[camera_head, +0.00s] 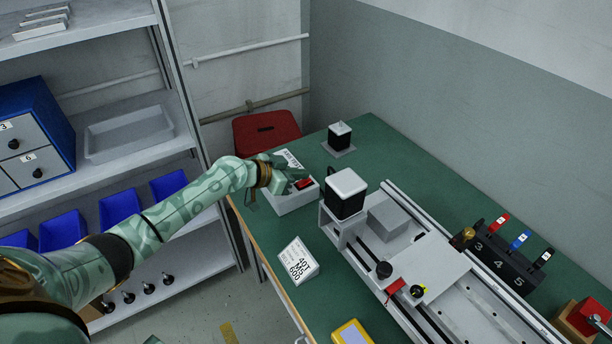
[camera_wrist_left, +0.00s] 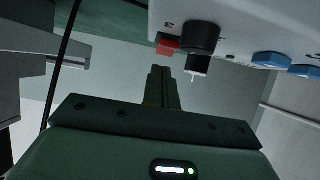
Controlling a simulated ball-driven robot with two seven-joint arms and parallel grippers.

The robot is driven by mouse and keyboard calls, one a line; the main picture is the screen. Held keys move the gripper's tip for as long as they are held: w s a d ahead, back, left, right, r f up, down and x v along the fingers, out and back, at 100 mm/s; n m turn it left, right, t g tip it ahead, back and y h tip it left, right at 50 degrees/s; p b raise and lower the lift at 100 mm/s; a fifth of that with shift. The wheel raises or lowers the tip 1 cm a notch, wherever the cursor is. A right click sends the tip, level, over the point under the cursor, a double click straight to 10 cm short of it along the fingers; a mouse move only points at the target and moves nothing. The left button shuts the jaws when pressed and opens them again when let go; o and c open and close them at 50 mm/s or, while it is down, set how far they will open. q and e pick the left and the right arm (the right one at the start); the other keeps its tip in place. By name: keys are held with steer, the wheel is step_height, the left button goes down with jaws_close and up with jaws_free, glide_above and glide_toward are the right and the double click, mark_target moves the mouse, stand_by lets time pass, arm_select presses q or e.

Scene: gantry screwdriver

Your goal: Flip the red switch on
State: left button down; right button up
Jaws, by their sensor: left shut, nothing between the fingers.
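In the left wrist view my left gripper (camera_wrist_left: 161,72) is shut and empty. Beyond its tips there is a small red block (camera_wrist_left: 168,44) at a pale panel; I cannot tell whether it is the switch. My right gripper is not in view.
A black motor block (camera_head: 346,204) and a rail machine (camera_head: 430,265) stand right of the box. A white label stand (camera_head: 298,262) is in front. Another black block (camera_head: 340,136) is behind. A red stool (camera_head: 266,131) is beyond the green table (camera_head: 380,150). A shelf stands left.

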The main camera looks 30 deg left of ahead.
arm_select(q)
steer(key=shift+f, duration=0.55)
steer(key=shift+w+f+b, duration=0.1)
steer(key=shift+w+b, duration=0.15)
steer(key=shift+b, duration=0.2)
steer(key=shift+s, duration=0.1)
steer(key=shift+d+p, duration=0.1)
steer(key=shift+p, duration=0.3)
steer(key=shift+f, duration=0.1)
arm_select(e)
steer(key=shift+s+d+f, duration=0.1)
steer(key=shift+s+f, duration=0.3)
arm_select(q)
steer(key=shift+w+d+r, duration=0.2)
steer(key=shift+w, duration=0.2)
steer(key=shift+w+d+r, duration=0.15)
steer(key=shift+w+d, duration=0.05)
steer(key=shift+w, duration=0.15)
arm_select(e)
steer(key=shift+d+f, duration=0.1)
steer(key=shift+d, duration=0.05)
arm_select(q)
steer(key=shift+s, duration=0.1)
